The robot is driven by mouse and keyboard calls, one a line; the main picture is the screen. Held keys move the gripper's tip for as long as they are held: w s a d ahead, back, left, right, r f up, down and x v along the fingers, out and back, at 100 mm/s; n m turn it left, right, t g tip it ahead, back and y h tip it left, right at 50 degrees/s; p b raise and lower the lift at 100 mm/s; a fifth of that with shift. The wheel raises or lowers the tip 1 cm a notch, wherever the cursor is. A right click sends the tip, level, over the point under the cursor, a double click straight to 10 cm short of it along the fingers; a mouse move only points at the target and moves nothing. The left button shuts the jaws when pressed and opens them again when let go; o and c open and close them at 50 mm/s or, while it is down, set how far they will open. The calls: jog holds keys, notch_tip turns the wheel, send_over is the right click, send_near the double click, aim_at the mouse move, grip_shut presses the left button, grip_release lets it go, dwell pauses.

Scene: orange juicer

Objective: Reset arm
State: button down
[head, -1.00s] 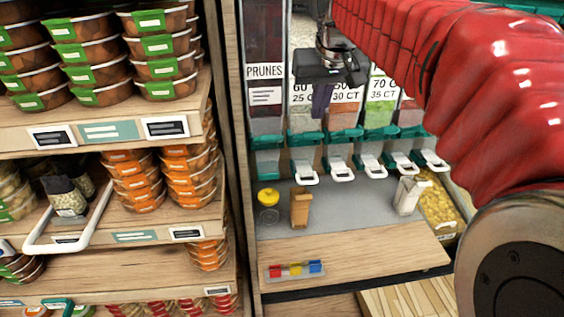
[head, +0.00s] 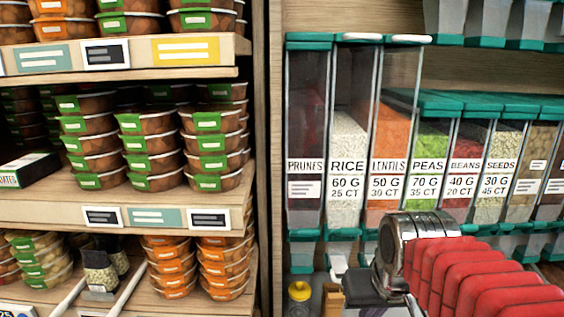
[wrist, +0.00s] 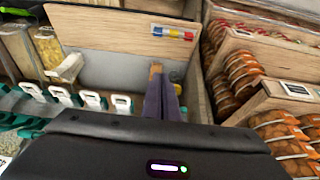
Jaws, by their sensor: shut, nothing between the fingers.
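My gripper (wrist: 163,82) shows in the wrist view as two purple fingers pressed side by side, shut and empty. Its tips overlap the lower part of a small brown carton (wrist: 156,68) on the grey counter in the picture; I cannot tell how far apart they are. In the head view my red-sleeved arm enters at the lower right and its dark wrist end sits at the bottom, in front of the dispensers. The fingers are hidden or out of frame there.
Dispensers labelled rice (head: 347,170), lentils (head: 388,150) and others line the right. Shelves of stacked tubs (head: 215,145) fill the left. A yellow-topped item (head: 299,291) stands low. The wrist view shows a white carton (wrist: 69,68) and a coloured block strip (wrist: 172,33).

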jog(key=s+f+t, duration=0.1)
jog(key=s+f, duration=0.2)
jog(key=s, duration=0.6)
jog(key=shift+s, duration=0.15)
jog(key=shift+a, duration=0.1)
